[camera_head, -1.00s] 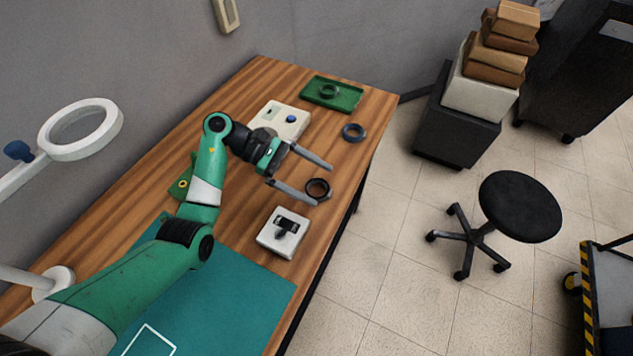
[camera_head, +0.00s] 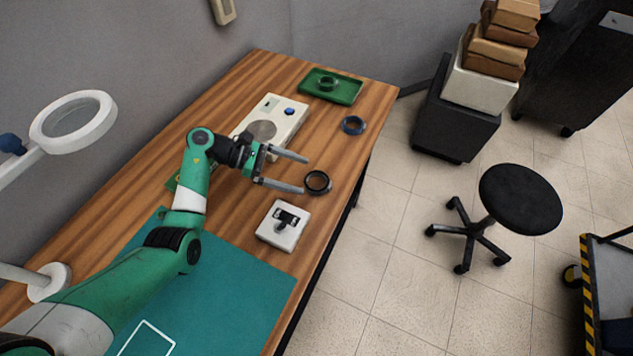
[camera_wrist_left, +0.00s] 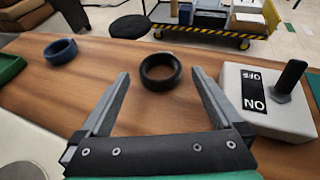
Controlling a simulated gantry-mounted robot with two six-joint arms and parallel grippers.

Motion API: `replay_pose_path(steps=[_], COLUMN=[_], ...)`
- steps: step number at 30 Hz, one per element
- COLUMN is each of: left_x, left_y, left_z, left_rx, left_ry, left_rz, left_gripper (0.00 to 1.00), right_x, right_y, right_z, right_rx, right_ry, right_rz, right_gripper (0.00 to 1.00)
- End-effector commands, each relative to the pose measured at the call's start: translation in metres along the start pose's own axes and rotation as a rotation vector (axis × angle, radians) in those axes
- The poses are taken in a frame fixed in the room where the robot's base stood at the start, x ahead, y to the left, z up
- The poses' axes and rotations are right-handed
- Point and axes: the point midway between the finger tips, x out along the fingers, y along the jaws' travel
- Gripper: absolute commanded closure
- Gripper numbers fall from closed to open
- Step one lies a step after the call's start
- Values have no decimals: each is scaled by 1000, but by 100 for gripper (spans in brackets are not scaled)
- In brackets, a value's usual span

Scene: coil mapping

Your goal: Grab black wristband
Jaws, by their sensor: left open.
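The black wristband (camera_head: 317,182) is a dark ring lying on the wooden table near its right edge. In the left wrist view the black wristband (camera_wrist_left: 160,72) lies just beyond the fingertips, roughly centred between them. My left gripper (camera_head: 305,174) is open and empty, its two fingers pointing toward the wristband. The left wrist view also shows the open left gripper (camera_wrist_left: 160,80). A blue wristband (camera_head: 353,125) lies farther back on the table and also shows at the upper left of the wrist view (camera_wrist_left: 61,50). My right gripper is not in view.
A white switch box (camera_head: 284,225) with an upright lever stands close to the wristband. A white device with a blue button (camera_head: 285,112) and a green tray (camera_head: 332,87) holding a green ring (camera_head: 327,83) are farther back. A teal mat (camera_head: 215,285) covers the near table.

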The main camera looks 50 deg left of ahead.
Motion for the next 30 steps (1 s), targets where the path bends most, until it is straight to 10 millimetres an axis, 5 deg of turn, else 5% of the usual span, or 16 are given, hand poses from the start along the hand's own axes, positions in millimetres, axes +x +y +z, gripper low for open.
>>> replay_pose_path(steps=[6, 15, 27, 30], left_x=[38, 46, 45, 45], left_y=[0, 0, 0, 0], left_z=[-6, -4, -4, -4], left_rx=[0, -1, 0, 0], left_ry=[0, 0, 0, 0], left_rz=[-4, -1, -1, -1], left_gripper=[0, 0, 72, 72], right_x=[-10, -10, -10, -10], right_y=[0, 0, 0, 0], right_z=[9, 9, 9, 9], right_rx=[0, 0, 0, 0], right_ry=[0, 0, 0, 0], right_rz=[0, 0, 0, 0], right_gripper=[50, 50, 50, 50])
